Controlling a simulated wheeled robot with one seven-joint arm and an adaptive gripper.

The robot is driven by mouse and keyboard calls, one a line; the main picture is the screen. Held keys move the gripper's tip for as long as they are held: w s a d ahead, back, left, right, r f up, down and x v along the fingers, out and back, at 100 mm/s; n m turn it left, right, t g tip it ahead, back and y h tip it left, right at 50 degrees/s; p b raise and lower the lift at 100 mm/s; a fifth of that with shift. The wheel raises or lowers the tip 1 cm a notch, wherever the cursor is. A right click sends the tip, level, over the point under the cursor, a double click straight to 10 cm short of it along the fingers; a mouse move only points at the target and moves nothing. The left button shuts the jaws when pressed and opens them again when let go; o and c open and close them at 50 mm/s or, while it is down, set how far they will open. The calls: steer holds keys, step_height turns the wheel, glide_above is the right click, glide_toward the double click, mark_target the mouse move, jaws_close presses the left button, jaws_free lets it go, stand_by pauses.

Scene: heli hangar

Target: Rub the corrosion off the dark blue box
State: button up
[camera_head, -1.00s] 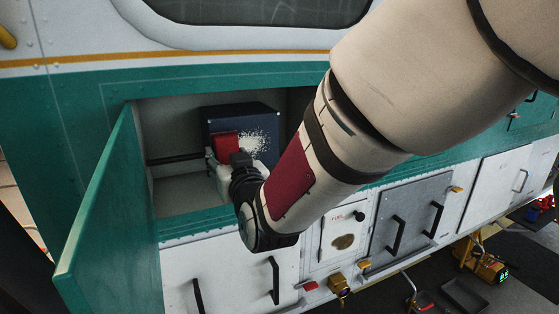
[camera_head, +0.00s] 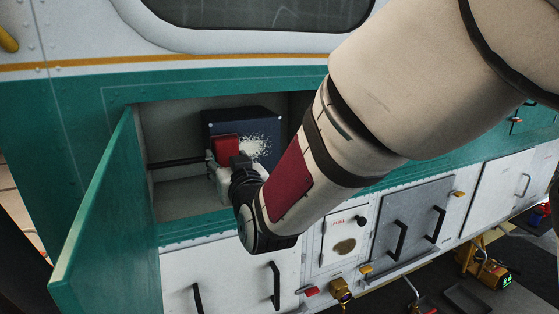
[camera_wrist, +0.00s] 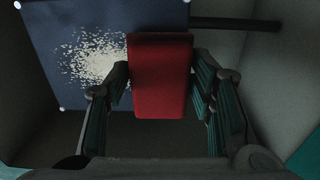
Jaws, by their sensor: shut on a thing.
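The dark blue box (camera_head: 268,122) stands inside an open compartment in the helicopter's side. A pale speckled corrosion patch (camera_head: 257,146) is on its front face; in the wrist view the patch (camera_wrist: 90,58) lies left of the red block. My gripper (camera_head: 222,166) reaches into the compartment and is shut on a red block (camera_head: 226,146), with a finger on each side of it in the wrist view (camera_wrist: 160,85). The block is in front of the box face, beside the patch in the head view. I cannot tell whether it touches the face. My gripper hides the box's lower part.
The green door (camera_head: 105,205) stands open at the compartment's left. A dark rod (camera_head: 178,161) runs from the left wall towards the box. The compartment's lower edge (camera_head: 190,228) passes under my wrist. White panels with black handles (camera_head: 276,283) are below.

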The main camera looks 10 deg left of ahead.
mark_target(270, 147)
steer(key=shift+w+a, duration=0.3)
steer(key=shift+w, duration=0.25)
steer(key=shift+d, duration=0.1)
steer(key=shift+w+d+b, duration=0.5)
steer(key=shift+w+d, duration=0.1)
steer(key=shift+d, duration=0.3)
steer(key=shift+w+d+b, duration=0.5)
steer(key=shift+w+d, duration=0.1)
steer(key=shift+d, duration=0.35)
steer(key=shift+w+d+b, duration=0.5)
steer(key=shift+w+d, duration=0.1)
steer(key=shift+d, duration=0.3)
steer(key=shift+w+d+b, duration=0.4)
steer(key=shift+d, duration=0.3)
steer(key=shift+w+d+b, duration=0.35)
steer(key=shift+d, duration=0.3)
steer(key=shift+w+d+b, duration=0.4)
steer(key=shift+d, duration=0.3)
steer(key=shift+a, duration=0.1)
steer(key=shift+s+a+r+p, duration=0.1)
steer(key=shift+s+a+p, duration=0.75)
steer(key=shift+a, duration=0.8)
steer(key=shift+s+a+f+p, duration=0.1)
steer(key=shift+s+a+p, duration=0.4)
steer(key=shift+s+a, duration=0.95)
steer(key=shift+s+a+r+p, duration=0.1)
steer(key=shift+s+a+p, duration=0.65)
steer(key=shift+a, duration=1.1)
steer(key=shift+w, duration=0.1)
